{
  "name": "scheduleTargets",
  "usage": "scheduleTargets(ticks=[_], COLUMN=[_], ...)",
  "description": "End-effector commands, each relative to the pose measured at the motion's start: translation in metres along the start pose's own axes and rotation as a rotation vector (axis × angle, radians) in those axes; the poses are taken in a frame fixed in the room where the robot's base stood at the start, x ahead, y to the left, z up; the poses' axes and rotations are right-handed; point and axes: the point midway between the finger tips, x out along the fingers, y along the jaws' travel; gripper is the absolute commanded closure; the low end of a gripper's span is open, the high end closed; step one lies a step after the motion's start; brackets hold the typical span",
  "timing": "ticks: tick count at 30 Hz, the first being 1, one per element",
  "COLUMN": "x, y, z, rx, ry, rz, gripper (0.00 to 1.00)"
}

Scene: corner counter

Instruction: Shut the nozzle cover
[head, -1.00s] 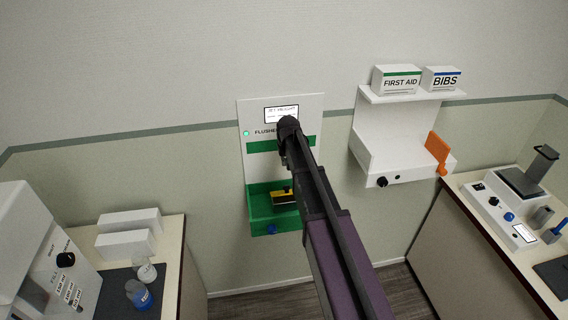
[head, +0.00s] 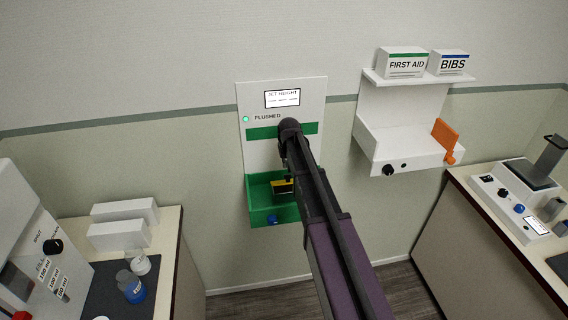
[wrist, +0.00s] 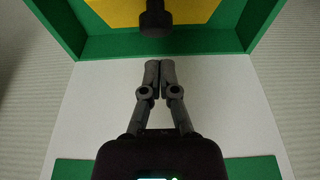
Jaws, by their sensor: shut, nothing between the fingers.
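The wall unit with a white back panel (head: 259,104) and a green basin (head: 261,218) is in the middle of the head view. A yellow piece (head: 283,188), which looks like the nozzle cover, is in the basin, partly hidden by my arm. In the wrist view the yellow piece (wrist: 203,10) is at the top edge, with a black knob (wrist: 155,19) in front of it. My gripper (wrist: 160,66) is shut and empty, its tips just below the knob in the picture. I cannot tell whether they touch anything. My arm hides the gripper in the head view.
A green light (head: 246,119) sits beside "FLUSHED". A blue knob (head: 272,219) is on the basin's front. A white shelf (head: 400,145) with an orange flap (head: 446,136) is to the right. Counters stand left (head: 168,250) and right (head: 480,215), with floor between them.

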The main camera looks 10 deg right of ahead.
Motion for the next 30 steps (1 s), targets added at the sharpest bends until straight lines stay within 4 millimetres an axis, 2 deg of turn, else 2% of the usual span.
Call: scheduleTargets(ticks=[1, 9, 22, 23, 30], x=[0.006, 0.015, 0.015, 0.015, 0.015], y=[0.0, 0.0, 0.0, -0.009, 0.0], z=[0.005, 0.014, 0.015, 0.015, 0.017], rx=[0.0, 0.0, 0.0, -0.002, 0.0], ry=[0.0, 0.0, 0.0, 0.0, 0.007], rz=[0.0, 0.0, 0.0, -0.001, 0.0], gripper=[1.0, 1.0, 1.0, 1.0, 1.0])
